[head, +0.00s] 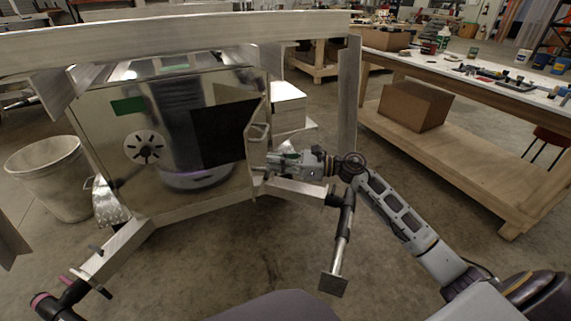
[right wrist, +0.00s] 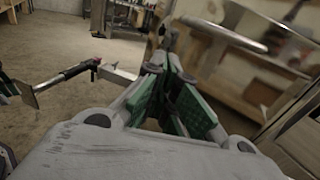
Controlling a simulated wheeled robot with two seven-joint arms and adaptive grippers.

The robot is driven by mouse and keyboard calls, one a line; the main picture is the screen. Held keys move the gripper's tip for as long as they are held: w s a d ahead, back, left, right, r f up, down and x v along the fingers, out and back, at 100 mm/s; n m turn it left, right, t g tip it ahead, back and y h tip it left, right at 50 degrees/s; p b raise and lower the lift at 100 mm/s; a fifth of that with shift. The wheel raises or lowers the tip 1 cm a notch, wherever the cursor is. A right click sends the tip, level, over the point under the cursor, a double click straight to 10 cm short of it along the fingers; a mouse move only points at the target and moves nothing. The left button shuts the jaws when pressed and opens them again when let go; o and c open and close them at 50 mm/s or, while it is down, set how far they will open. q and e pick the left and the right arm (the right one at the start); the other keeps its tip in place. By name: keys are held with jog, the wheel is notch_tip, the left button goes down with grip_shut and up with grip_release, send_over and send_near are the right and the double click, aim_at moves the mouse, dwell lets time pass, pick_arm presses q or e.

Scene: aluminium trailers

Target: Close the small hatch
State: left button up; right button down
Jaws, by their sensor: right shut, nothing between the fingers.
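The small hatch is a thin metal door (head: 257,130) at the right side of a dark square opening (head: 222,133) in the trailer's shiny front panel. The door stands open, swung out towards me and seen almost edge-on, and the opening is uncovered. My right gripper (head: 272,161) is just right of the door's lower part, pointing left. I cannot tell whether it touches the door. Its green-padded fingers (right wrist: 176,95) are shut and empty in the right wrist view, where the hatch cannot be made out. My left gripper is not in view.
A trailer beam (head: 180,30) crosses above the panel. A support leg with a foot plate (head: 335,283) stands below my right forearm. A wooden workbench (head: 470,145) with a cardboard box (head: 414,106) is at right, and a bin (head: 48,178) at left. Open floor lies in front.

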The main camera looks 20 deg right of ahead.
aim_at(250, 160)
jog(key=x, duration=0.2)
jog(key=shift+w+a, duration=0.2)
jog(key=shift+a, duration=0.15)
jog(key=shift+w+a, duration=0.35)
jog(key=shift+a, duration=0.15)
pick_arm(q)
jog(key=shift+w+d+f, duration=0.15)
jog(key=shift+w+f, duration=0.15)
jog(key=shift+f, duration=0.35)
pick_arm(e)
jog(key=shift+w+a, duration=0.2)
jog(key=shift+a, duration=0.15)
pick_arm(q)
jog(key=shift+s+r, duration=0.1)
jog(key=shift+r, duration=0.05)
pick_arm(e)
jog(key=shift+a, duration=0.2)
